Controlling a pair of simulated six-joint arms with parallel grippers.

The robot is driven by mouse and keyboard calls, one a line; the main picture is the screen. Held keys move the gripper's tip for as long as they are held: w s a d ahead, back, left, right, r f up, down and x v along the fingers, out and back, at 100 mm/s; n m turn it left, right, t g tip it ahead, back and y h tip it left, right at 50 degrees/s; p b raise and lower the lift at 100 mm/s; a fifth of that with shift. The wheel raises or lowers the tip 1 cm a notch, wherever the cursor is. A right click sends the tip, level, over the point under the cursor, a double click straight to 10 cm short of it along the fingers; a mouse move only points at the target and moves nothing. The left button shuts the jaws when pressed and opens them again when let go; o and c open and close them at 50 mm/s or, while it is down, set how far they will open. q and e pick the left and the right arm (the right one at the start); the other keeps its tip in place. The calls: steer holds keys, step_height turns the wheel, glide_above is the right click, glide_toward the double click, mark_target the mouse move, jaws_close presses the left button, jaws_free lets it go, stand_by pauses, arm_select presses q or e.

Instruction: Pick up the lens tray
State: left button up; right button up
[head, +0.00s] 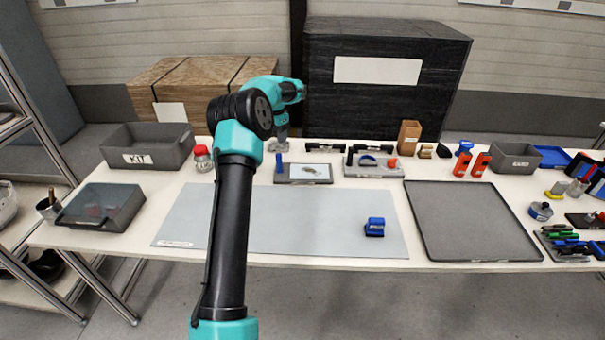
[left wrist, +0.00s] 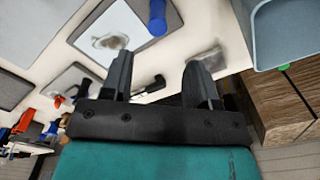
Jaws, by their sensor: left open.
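What looks like the lens tray (head: 322,181) is a flat dark-rimmed board with a white inset and a clear, lens-like piece on it. It lies at the back middle of the table, and it also shows in the left wrist view (left wrist: 95,18) at the upper left. My left gripper (head: 281,140) is just behind and left of the board, and is partly hidden by my arm. In the left wrist view its two fingers (left wrist: 160,68) are spread with nothing between them. My right gripper is out of view.
A small clear piece (left wrist: 214,60) lies beyond the right finger in the left wrist view. A grey KIT bin (head: 150,157) and a red-capped jar (head: 203,163) stand left. A grey fixture (head: 374,169) is right of the board. The grey mat (head: 315,218) is mostly clear, with one blue block (head: 375,227).

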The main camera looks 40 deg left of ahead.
mark_target(278, 155)
arm_select(q)
step_height(278, 155, down, 7)
stand_by(0.3)
steer(key=shift+d+f, duration=0.2)
steer(key=shift+f, duration=2.35)
jaws_close()
